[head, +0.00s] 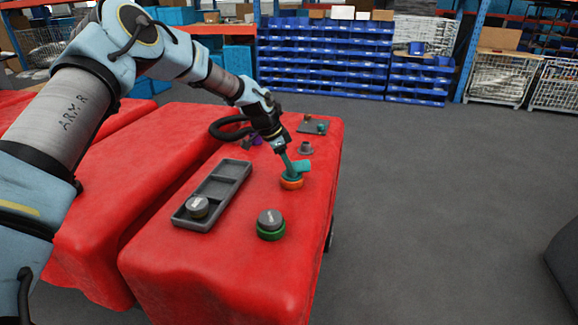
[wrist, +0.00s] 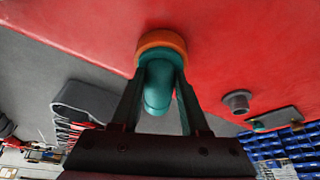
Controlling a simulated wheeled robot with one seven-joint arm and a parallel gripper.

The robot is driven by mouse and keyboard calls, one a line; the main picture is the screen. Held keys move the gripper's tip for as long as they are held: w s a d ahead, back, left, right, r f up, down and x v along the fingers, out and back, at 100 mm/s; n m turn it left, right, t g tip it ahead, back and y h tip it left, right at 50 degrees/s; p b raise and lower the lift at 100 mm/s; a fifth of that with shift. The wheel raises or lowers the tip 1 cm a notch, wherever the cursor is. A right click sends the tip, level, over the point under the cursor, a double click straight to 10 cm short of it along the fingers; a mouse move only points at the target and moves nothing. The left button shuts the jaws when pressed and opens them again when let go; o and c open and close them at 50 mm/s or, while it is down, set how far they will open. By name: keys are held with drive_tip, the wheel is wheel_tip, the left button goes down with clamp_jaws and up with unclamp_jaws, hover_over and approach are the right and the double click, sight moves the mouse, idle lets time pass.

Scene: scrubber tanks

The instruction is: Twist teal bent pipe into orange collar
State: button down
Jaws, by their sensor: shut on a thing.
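The teal bent pipe (head: 298,167) stands at the orange collar (head: 291,183) on top of the red tank. In the wrist view the pipe (wrist: 157,88) has its base against or inside the orange collar (wrist: 161,42); how deep it sits I cannot tell. My gripper (head: 284,158) comes down from above and left. In the wrist view my gripper's fingers (wrist: 157,92) lie on both sides of the pipe and are shut on it. The fingers partly hide the pipe's sides.
A grey tray (head: 232,168) with a grey cap (head: 197,207) lies to the left on the tank. A grey cap on a green collar (head: 270,233) stands nearer. A small grey fitting (head: 305,148) and a dark plate (head: 313,127) lie beyond. Open floor is to the right.

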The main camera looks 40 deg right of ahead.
unclamp_jaws()
idle(0.4)
drive_tip(key=shift+r, duration=0.15)
idle(0.4)
drive_tip(key=shift+r+p, duration=1.65)
drive_tip(key=shift+r, duration=1.8)
